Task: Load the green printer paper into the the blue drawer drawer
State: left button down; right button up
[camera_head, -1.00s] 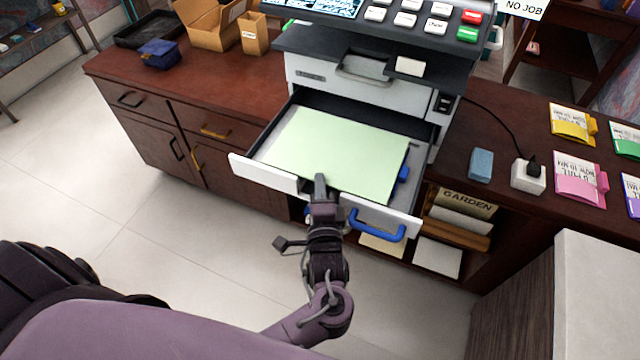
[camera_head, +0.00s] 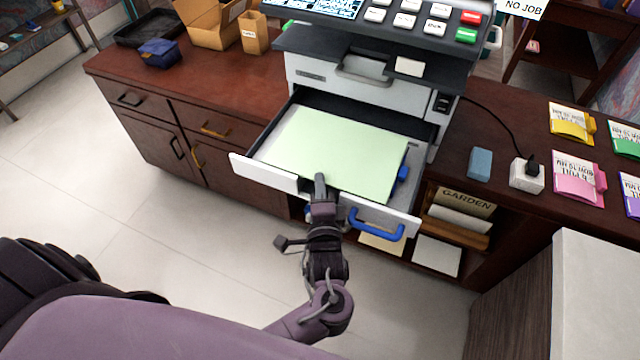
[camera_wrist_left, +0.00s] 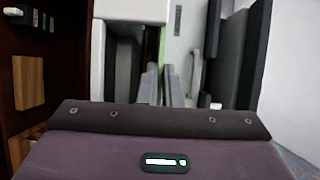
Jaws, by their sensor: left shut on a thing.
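The green printer paper (camera_head: 335,150) lies in the printer's open drawer (camera_head: 262,166), which has a blue handle (camera_head: 376,228) on its front. My left gripper (camera_head: 320,186) is at the front of the drawer, shut on the near edge of the green paper. In the left wrist view the gripper's fingers (camera_wrist_left: 160,85) and a thin green strip of the paper (camera_wrist_left: 161,45) show, mostly hidden. My right gripper is not in view.
The grey-white printer (camera_head: 360,85) stands on the brown desk (camera_head: 220,85). A blue block (camera_head: 480,164), a white power adapter (camera_head: 527,176) and coloured packets (camera_head: 580,180) lie at right. Cardboard boxes (camera_head: 210,22) stand at the back left. Open floor (camera_head: 150,240) is at left.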

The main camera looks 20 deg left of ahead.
pick_arm(q)
jog(key=shift+f+b, duration=0.8)
jog(key=shift+f, duration=0.9)
jog(key=c, duration=1.6)
grip_release()
jog(key=shift+o, duration=0.4)
jog(key=shift+s, duration=0.1)
jog(key=shift+s+f, duration=0.1)
jog(key=shift+f, duration=0.15)
jog(key=b+v, duration=0.1)
jog(key=v, duration=0.6)
jog(key=shift+s+d+r, duration=0.2)
jog(key=shift+d+r, duration=0.05)
jog(key=shift+r, duration=0.1)
